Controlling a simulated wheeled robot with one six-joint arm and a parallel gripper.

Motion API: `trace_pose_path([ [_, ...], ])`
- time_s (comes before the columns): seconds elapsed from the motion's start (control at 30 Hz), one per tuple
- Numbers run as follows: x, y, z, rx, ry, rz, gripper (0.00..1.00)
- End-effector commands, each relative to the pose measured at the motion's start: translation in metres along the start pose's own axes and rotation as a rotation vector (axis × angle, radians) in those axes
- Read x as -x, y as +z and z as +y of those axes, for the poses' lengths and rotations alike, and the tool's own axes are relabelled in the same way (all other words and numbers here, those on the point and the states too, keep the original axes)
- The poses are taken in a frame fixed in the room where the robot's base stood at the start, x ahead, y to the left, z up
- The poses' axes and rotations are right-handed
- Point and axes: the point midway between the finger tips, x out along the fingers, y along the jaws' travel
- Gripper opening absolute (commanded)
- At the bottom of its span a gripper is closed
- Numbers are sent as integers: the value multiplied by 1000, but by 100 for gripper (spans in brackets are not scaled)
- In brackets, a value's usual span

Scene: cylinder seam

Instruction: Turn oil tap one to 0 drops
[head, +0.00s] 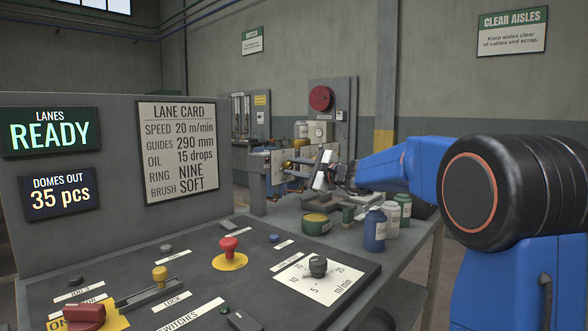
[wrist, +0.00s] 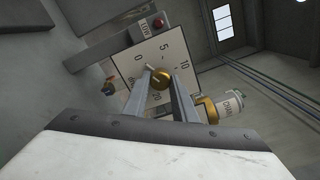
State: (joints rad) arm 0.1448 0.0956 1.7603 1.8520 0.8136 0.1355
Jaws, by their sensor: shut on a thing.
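In the wrist view, a brass oil tap knob (wrist: 161,80) sits in front of a white dial plate (wrist: 174,50) marked with numbers including 0, 5, 10 and 20. My gripper (wrist: 163,84) is shut on this knob, a finger on each side. A small pale tip on the knob points up-left, roughly toward the 0; the fingers partly cover the dial, so the exact reading is unclear. In the head view, my gripper (head: 296,166) reaches left to the bench fixture beyond the panel; the knob is too small to read there.
A red button (wrist: 158,23) sits above the dial. In the head view, bottles (head: 375,230) and a round tin (head: 316,223) stand below my arm. A lane card (head: 178,152) reads oil 15 drops.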

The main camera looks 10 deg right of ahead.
Motion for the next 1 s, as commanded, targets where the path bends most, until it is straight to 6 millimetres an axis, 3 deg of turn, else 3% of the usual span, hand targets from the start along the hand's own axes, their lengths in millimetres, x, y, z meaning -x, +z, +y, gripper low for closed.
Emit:
trace_pose_path([
  [0.53,0,0,1,25,2,0,2],
  [0.57,0,0,1,25,2,0,29],
  [0.63,0,0,1,25,2,0,43],
  [1.0,4,0,0,25,0,0,43],
])
